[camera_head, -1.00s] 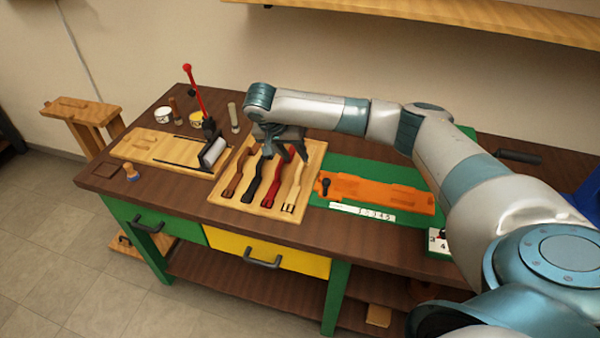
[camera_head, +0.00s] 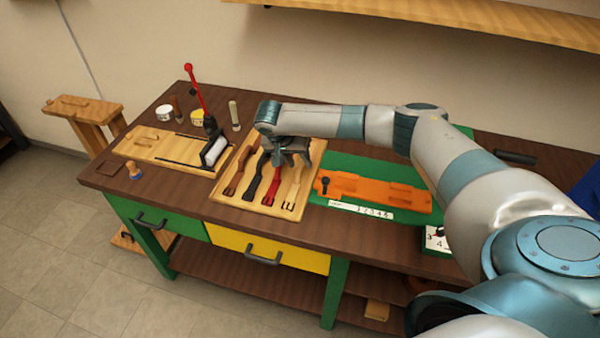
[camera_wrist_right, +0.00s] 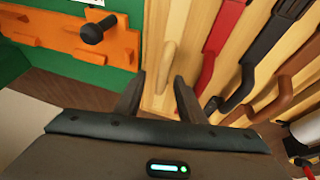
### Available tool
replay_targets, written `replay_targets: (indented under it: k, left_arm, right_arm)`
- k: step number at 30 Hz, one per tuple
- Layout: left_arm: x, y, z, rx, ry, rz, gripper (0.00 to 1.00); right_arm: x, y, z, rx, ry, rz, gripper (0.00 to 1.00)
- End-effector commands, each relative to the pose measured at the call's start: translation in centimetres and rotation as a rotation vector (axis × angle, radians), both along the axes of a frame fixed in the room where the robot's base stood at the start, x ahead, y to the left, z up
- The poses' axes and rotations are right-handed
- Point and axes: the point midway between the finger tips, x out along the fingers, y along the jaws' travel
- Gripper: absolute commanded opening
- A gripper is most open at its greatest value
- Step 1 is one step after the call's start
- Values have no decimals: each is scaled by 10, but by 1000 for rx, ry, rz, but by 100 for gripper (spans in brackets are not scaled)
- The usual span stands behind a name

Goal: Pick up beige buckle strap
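The beige buckle strap (camera_head: 293,190) lies in the rightmost slot of a light wooden tray (camera_head: 232,184), its buckle end towards the front. In the right wrist view the strap (camera_wrist_right: 169,65) runs away from between my fingers. My right gripper (camera_head: 290,158) is above the tray's rear part and hides the strap's far end in the head view. In the right wrist view my right gripper (camera_wrist_right: 157,90) is open, with nothing held between its fingers. I cannot tell the exact height above the strap. My left gripper is not in view.
Red (camera_head: 272,187), black (camera_head: 254,178) and brown (camera_head: 238,176) straps lie left of the beige one. An orange piece (camera_head: 375,190) with a dark knob lies on a green mat (camera_head: 340,165) at the right. A red-handled press (camera_head: 200,95) stands left of the tray.

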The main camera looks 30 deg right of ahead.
Motion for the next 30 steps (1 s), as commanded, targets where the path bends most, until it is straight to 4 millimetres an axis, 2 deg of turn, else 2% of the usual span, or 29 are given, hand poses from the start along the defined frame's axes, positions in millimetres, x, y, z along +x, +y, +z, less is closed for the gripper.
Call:
replay_targets:
  k: [4,12,26,27,30]
  left_arm:
    - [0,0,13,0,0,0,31]
    - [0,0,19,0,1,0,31]
    - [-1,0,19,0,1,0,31]
    - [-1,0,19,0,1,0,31]
    - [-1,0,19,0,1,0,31]
  right_arm:
    - [7,-7,-9,-2,1,-3,36]
    - [9,-16,-32,-1,2,-1,36]
    - [10,-16,-34,-1,0,-1,36]
    - [10,-16,-34,-1,0,-1,33]
    - [10,-16,-34,-1,0,-1,9]
